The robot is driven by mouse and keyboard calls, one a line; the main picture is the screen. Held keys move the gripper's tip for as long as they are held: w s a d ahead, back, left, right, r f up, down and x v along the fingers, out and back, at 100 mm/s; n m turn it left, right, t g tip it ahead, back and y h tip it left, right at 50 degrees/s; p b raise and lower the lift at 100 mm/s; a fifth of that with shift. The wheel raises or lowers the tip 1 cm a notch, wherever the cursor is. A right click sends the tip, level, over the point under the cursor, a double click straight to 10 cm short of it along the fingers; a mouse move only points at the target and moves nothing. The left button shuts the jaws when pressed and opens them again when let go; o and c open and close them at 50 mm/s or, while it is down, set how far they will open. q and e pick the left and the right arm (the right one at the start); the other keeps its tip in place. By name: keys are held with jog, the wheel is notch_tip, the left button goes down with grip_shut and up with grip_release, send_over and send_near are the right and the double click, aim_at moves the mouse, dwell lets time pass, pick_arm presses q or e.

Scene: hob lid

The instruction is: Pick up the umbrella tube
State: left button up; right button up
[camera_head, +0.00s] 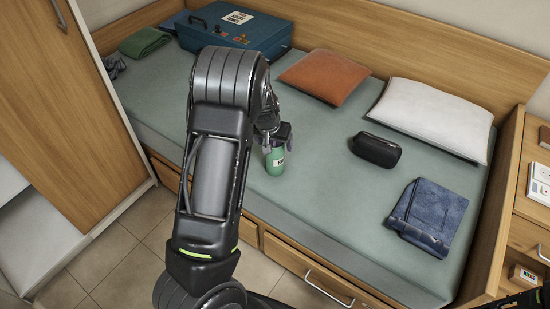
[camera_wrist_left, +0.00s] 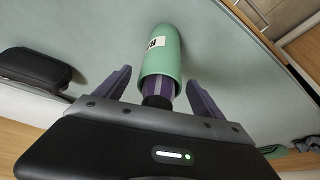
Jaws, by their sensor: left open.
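The umbrella tube (camera_head: 275,160) is a light green cylinder with a white label, on the grey-green bed cover near its front edge. In the left wrist view the tube (camera_wrist_left: 160,50) shows with a purple and dark piece at its near end. My left gripper (camera_head: 277,141) is right at the tube, its arm covering part of the view. In the left wrist view my left gripper (camera_wrist_left: 158,80) is open, its two fingers apart on either side of the tube's near end. I cannot tell whether they touch it.
On the bed lie a blue case (camera_head: 235,30), a green folded cloth (camera_head: 145,42), an orange cushion (camera_head: 325,75), a white pillow (camera_head: 432,115), a black pouch (camera_head: 376,150) and folded jeans (camera_head: 428,215). The cover between tube and jeans is clear. A wooden cabinet (camera_head: 50,100) stands left.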

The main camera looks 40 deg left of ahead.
pick_arm(q)
grip_shut()
dwell(0.7)
